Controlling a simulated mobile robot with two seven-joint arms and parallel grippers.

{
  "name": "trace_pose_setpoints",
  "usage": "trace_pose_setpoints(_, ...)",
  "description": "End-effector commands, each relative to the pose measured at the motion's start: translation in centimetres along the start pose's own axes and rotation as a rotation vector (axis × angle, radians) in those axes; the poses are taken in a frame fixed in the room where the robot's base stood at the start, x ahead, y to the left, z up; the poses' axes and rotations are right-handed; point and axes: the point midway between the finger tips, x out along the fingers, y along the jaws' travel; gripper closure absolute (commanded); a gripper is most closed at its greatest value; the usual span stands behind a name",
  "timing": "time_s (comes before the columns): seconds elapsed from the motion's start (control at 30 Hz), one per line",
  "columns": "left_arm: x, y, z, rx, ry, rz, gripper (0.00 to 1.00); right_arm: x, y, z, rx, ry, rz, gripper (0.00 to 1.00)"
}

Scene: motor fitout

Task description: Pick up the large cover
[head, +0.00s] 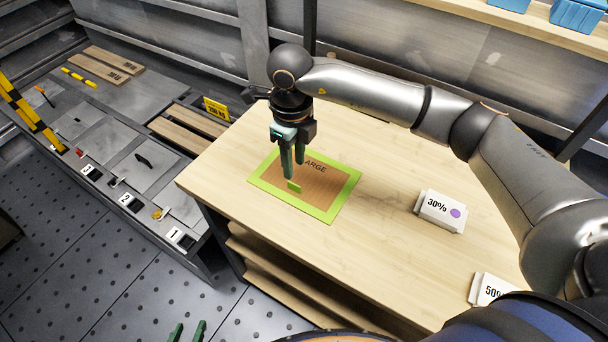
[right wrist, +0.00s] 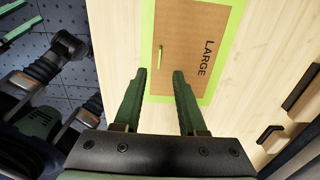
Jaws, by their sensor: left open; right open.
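The large cover (head: 320,180) is a flat brown panel marked LARGE, lying on the wooden table inside a bright green border. It also shows in the right wrist view (right wrist: 190,75). A small upright green handle (head: 294,187) stands on it, seen as a thin bar in the right wrist view (right wrist: 160,55). My right gripper (head: 293,168) points down over the cover, close to the handle, open and empty. In the right wrist view the handle lines up between the fingertips, apart from them. My left gripper (head: 187,331) is open and empty at the bottom edge, low beside the table.
White blocks marked 30% (head: 440,211) and 50% (head: 489,289) stand on the right part of the wooden table (head: 380,265). A grey bench (head: 65,130) with numbered places and wooden planks is at the left. A shelf with blue bins (head: 577,14) is at the top right.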

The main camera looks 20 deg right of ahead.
Motion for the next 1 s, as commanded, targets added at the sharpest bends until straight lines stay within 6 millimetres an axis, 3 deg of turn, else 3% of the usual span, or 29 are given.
trace_pose_setpoints(0.27, -0.3, 0.1, -0.2, 0.000, -0.001, 0.000, 0.50, 2.4, 0.1, 0.0, 0.001, 0.003, 0.001, 0.59)
trace_pose_setpoints(0.5, -0.5, 0.1, -0.5, 0.000, -0.001, 0.000, 0.50, 5.9, 0.1, 0.1, 0.001, 0.001, 0.002, 0.59)
trace_pose_setpoints(0.8, -0.5, 0.1, -0.5, 0.000, -0.001, 0.000, 0.50, 6.5, 0.1, 0.1, -0.001, -0.001, 0.001, 0.59)
trace_pose_setpoints(1.0, -0.5, 0.1, -0.5, 0.000, -0.001, 0.000, 0.50, 6.5, 0.1, 0.1, 0.000, -0.001, 0.001, 0.81)
